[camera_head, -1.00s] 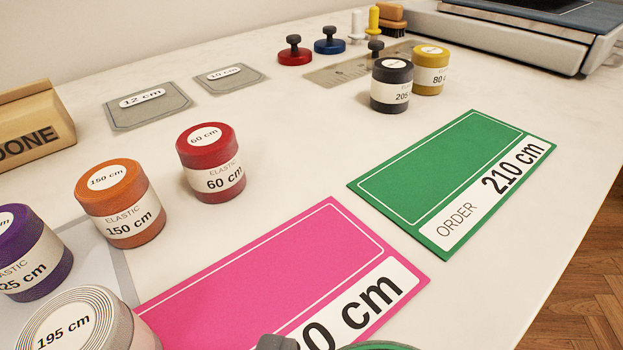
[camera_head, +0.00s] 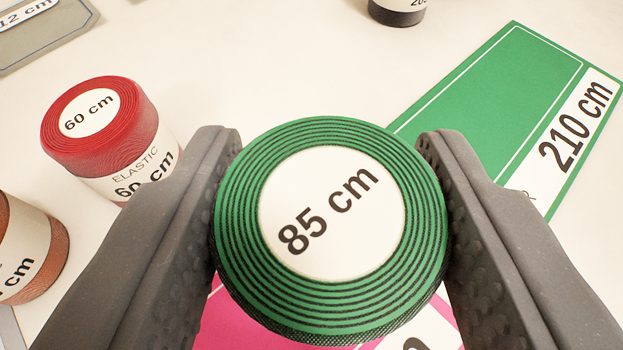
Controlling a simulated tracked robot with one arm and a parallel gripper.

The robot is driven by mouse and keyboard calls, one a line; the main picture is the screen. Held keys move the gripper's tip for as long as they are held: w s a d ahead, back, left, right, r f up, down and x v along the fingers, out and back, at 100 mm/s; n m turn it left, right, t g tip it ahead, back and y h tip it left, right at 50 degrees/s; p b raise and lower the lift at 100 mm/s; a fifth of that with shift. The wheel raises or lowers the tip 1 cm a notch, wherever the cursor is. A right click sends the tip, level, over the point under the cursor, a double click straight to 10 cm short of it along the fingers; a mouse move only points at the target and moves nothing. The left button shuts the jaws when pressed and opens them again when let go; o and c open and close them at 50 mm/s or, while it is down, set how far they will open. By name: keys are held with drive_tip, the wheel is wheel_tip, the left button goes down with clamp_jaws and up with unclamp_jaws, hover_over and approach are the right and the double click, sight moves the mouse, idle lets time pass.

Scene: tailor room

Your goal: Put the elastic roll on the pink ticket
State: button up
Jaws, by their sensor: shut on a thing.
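A green elastic roll (camera_head: 331,295) with a white "85 cm" label on top is between the two fingers of my gripper (camera_head: 332,215). My gripper is shut on it, one finger on each side. The pink ticket (camera_head: 240,325) shows in part below and behind the roll. The roll and my fingers hide most of it, including most of its number. I cannot tell whether the roll touches the ticket or is held above it.
A green ticket (camera_head: 500,90) reading "210 cm" lies at the upper right. A red 60 cm roll (camera_head: 140,115) stands left of my gripper, with an orange roll (camera_head: 40,265) at the left edge. A dark roll (camera_head: 398,14) and a grey card (camera_head: 40,40) show at the top.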

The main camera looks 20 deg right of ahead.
sight(324, 256)
wheel_tip(324, 256, down, 4)
drive_tip(key=shift+r+b, duration=0.1)
drive_tip(key=shift+b, duration=0.6)
drive_tip(key=o, duration=1)
drive_tip(key=shift+w, duration=0.1)
